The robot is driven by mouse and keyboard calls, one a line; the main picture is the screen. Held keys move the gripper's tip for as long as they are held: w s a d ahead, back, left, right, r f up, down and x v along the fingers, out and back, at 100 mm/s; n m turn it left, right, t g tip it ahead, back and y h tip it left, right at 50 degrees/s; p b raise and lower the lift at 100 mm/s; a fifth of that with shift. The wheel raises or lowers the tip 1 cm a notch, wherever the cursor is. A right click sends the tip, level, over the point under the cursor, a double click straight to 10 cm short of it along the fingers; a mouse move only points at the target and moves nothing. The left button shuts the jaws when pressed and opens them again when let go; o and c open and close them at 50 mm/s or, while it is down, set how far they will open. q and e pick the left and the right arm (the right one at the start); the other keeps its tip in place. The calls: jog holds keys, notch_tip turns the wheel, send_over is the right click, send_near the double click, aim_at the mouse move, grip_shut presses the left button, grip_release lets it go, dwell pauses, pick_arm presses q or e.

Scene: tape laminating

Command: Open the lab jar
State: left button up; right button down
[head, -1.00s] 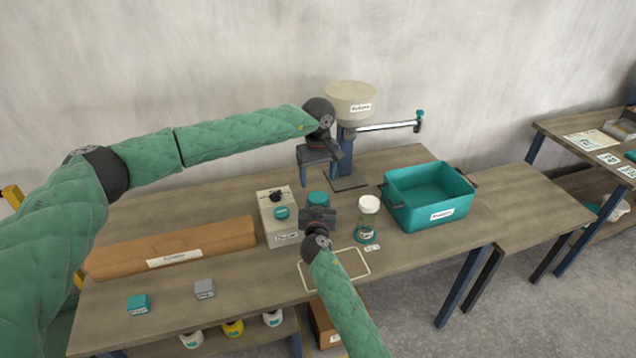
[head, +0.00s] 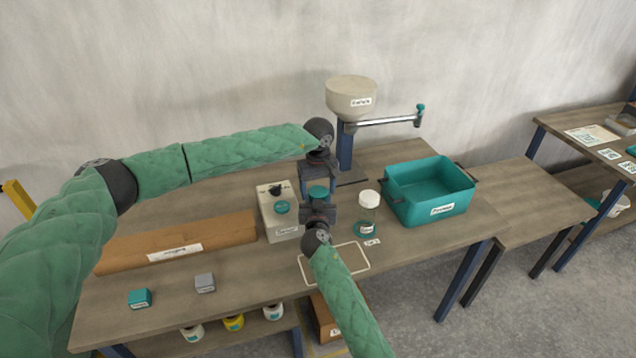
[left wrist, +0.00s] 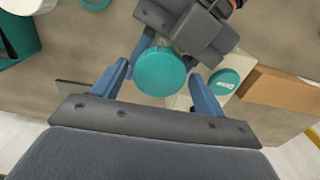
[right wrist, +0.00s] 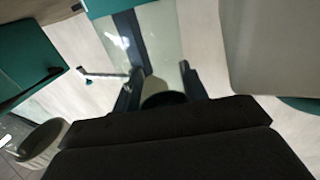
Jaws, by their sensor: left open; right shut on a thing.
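The lab jar has a teal lid (head: 318,191) and stands upright in the head view between my two grippers; its body is mostly hidden there. My right gripper (head: 318,213) is shut on the jar body from the front, below the lid. In the right wrist view, clear glass (right wrist: 160,35) shows beyond its fingers (right wrist: 158,72). My left gripper (head: 318,180) points down from above with its fingers open. In the left wrist view the round teal lid (left wrist: 160,72) lies between the spread fingers (left wrist: 158,70), with gaps visible at both sides.
A white-lidded jar (head: 368,210) stands right of my right gripper, near a teal bin (head: 428,210). A beige box with a knob (head: 280,226) is close on the left. A hopper stand (head: 345,148) rises behind. A brown package (head: 175,243) and two small cubes lie left.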

pick_arm(q)
jog(key=c, duration=1)
jog(key=shift+n, duration=1.7)
jog(key=o, duration=1.1)
jog(key=shift+r, duration=0.1)
jog(key=shift+r, duration=2.2)
